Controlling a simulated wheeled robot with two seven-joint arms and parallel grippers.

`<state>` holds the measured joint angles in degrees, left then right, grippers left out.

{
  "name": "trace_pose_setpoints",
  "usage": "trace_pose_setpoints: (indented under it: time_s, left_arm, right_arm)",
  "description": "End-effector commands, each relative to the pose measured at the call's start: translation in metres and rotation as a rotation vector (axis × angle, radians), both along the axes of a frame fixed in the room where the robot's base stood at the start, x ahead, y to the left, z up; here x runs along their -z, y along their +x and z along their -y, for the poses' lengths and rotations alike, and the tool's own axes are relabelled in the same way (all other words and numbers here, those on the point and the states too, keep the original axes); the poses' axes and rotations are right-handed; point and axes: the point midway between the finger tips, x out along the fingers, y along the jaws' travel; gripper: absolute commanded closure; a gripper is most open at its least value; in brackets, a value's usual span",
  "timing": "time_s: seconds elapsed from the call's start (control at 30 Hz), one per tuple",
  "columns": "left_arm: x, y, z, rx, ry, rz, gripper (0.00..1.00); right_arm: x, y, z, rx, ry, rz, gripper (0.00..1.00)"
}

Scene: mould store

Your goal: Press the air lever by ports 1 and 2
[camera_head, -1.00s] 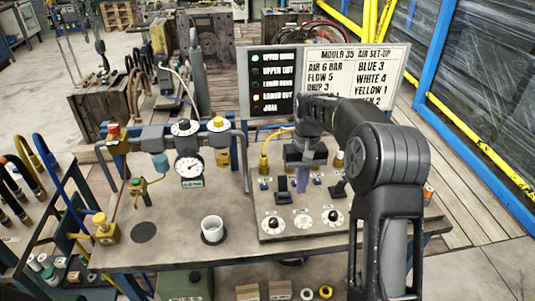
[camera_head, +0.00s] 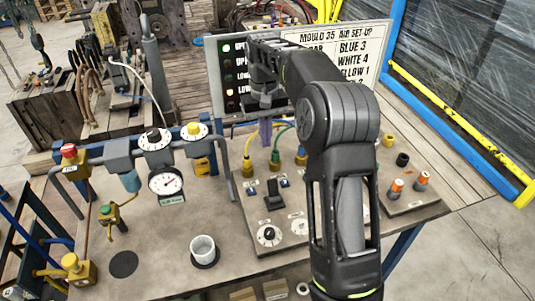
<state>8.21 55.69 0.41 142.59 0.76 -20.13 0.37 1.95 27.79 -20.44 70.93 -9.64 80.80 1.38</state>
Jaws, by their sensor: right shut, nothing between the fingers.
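The port panel (camera_head: 246,214) lies on the bench with a black lever (camera_head: 272,201) standing on its left part, below a row of brass ports. A yellow hose runs to the left port (camera_head: 248,167) and a green hose to the port beside it (camera_head: 275,160). Port numbers are too small to read. My right gripper (camera_head: 265,132) is shut and empty, its purple fingers above and behind the ports, apart from the lever. My right arm covers the panel's right part. My left gripper is out of view.
A set-up board (camera_head: 352,60) stands behind the panel, partly covered by my arm. To the left are a pressure gauge (camera_head: 167,183) and pipework. A white cup (camera_head: 203,249) stands at the front. Orange-tipped fittings (camera_head: 396,186) are at the right.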

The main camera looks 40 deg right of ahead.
Motion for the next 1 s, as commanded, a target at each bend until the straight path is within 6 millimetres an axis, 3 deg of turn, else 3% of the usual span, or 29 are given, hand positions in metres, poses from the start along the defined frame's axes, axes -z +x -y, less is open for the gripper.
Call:
trace_pose_setpoints:
  time_s: [0.4,0.63,0.8,1.0]
  left_arm:
    - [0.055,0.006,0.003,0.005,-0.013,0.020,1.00]
    - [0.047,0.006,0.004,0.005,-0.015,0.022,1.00]
    - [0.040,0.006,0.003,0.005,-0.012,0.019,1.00]
    - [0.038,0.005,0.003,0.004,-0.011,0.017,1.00]
  right_arm:
    - [0.059,-0.004,-0.001,0.000,0.000,0.000,1.00]
    - [0.097,-0.009,-0.003,0.000,0.001,-0.005,1.00]
    - [0.083,-0.030,-0.011,-0.001,0.001,0.001,1.00]
    - [0.080,-0.042,-0.014,0.000,0.001,0.000,1.00]
